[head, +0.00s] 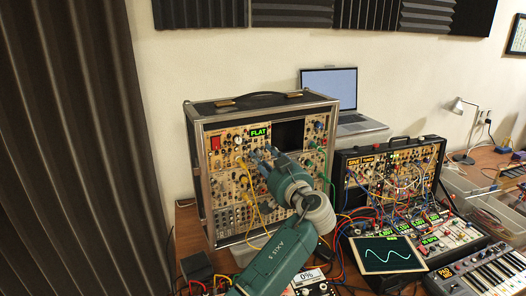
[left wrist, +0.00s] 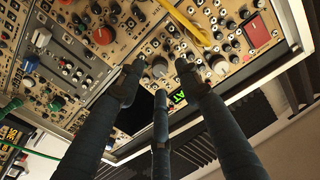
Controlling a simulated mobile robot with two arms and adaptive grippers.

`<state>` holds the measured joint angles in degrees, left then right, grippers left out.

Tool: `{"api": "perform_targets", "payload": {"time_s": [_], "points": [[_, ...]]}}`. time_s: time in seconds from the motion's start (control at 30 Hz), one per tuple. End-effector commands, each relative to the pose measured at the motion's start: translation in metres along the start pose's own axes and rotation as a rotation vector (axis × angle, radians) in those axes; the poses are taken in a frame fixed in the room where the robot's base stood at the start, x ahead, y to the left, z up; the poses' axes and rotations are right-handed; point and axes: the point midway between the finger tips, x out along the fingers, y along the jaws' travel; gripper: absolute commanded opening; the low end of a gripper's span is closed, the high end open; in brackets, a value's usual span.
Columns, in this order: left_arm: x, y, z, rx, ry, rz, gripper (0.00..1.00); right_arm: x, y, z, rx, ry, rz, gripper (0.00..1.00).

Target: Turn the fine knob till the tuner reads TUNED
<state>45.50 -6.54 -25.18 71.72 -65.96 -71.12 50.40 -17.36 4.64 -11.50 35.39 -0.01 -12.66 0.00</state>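The tuner display (head: 259,132) on the upright modular case reads FLAT in green. In the left wrist view the display (left wrist: 180,97) is partly covered by a finger, and only its last letters show. My left gripper (head: 262,158) is in front of the panel just below the display. Its three fingers (left wrist: 158,80) are spread, with a pale round knob (left wrist: 160,67) showing between the tips. I see no clear contact with it. Another pale knob (left wrist: 218,63) sits to its right. I cannot read which knob is the fine one. My right gripper is not in view.
A yellow cable (head: 254,203) hangs down the case (head: 199,166) beside my arm. A second patched synth case (head: 339,178), a scope screen (head: 385,256) and a keyboard (head: 487,270) crowd the table to the right. A laptop (head: 329,85) stands behind.

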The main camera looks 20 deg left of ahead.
Motion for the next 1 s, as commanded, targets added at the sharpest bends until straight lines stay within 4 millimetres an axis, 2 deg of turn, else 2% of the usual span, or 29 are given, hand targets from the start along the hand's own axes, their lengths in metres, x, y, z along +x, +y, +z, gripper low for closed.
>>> {"api": "perform_targets", "payload": {"time_s": [0.13,0.43,0.47,0.63,1.0], "points": [[0.012,0.000,-0.001,0.000,-0.001,0.000,0.35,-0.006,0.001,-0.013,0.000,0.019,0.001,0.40],[0.015,0.000,0.001,-0.001,-0.001,0.001,0.35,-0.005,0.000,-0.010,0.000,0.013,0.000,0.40],[0.015,0.000,0.001,-0.001,-0.001,0.001,0.33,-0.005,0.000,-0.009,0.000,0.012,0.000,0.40],[0.014,0.000,0.001,-0.001,-0.001,0.001,0.00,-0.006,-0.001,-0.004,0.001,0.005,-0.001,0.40],[0.014,0.000,0.000,0.019,0.000,0.001,0.00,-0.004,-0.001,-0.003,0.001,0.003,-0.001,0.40]]}}
